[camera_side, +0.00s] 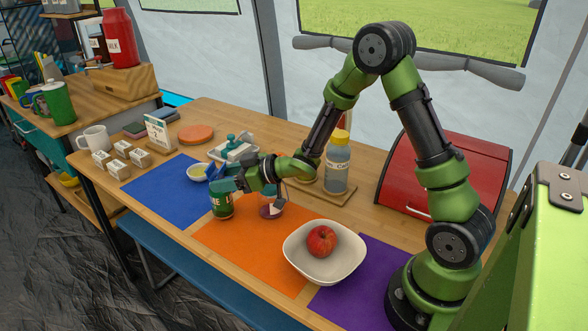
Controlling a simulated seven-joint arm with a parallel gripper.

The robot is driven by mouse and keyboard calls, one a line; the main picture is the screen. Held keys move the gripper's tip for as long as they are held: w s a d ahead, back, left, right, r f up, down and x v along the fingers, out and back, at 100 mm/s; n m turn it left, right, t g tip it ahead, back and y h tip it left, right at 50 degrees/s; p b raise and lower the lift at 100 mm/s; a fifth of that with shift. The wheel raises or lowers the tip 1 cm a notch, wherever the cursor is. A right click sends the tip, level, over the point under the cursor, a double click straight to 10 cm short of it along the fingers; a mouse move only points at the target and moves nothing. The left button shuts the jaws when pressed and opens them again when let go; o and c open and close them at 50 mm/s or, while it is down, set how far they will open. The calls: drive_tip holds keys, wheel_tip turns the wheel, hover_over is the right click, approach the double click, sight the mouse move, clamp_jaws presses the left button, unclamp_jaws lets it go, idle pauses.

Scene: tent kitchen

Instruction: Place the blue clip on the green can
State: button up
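The green can (222,206) stands upright on the mats near the border of the blue and orange mats, with white lettering on its side. A small blue-teal piece (226,184), which looks like the blue clip, is at the can's top, right at my fingertips. I cannot tell whether it rests on the can or is held just above it. My gripper (240,184) reaches in from the right, level with the can's top. Its fingers are small and dark here, so their opening and any hold on the clip are unclear.
A glass jar (271,205) stands close right of the can, under my gripper. A white bowl (297,262) holds a red apple (321,241). A small bowl (199,172) and a teal-topped container (235,151) are behind. A capped bottle (337,165) stands on a board. The blue mat's left is clear.

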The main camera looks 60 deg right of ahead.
drive_tip(key=o, duration=0.3)
drive_tip(key=shift+s+d+r, duration=0.1)
drive_tip(key=shift+s+r, duration=0.05)
drive_tip(key=shift+r, duration=0.15)
drive_tip(key=s+d+r+m+g+h, duration=0.1)
drive_tip(key=s+d+r+m+h, duration=0.6)
drive_tip(key=s+r, duration=0.55)
drive_tip(key=s+a+g+y, duration=0.1)
drive_tip(key=s+a, duration=0.2)
drive_tip(key=s, duration=0.1)
drive_tip(key=s+a+r+m+g+y, duration=0.1)
drive_tip(key=s+a+g, duration=0.1)
drive_tip(key=s, duration=0.3)
drive_tip(key=s+a+g+y, duration=0.1)
drive_tip(key=s+a, duration=0.3)
drive_tip(key=s, duration=0.1)
drive_tip(key=shift+s+a+r+m+g, duration=0.2)
drive_tip(key=shift+s+r+m+g, duration=0.1)
drive_tip(key=shift+r+g, duration=0.1)
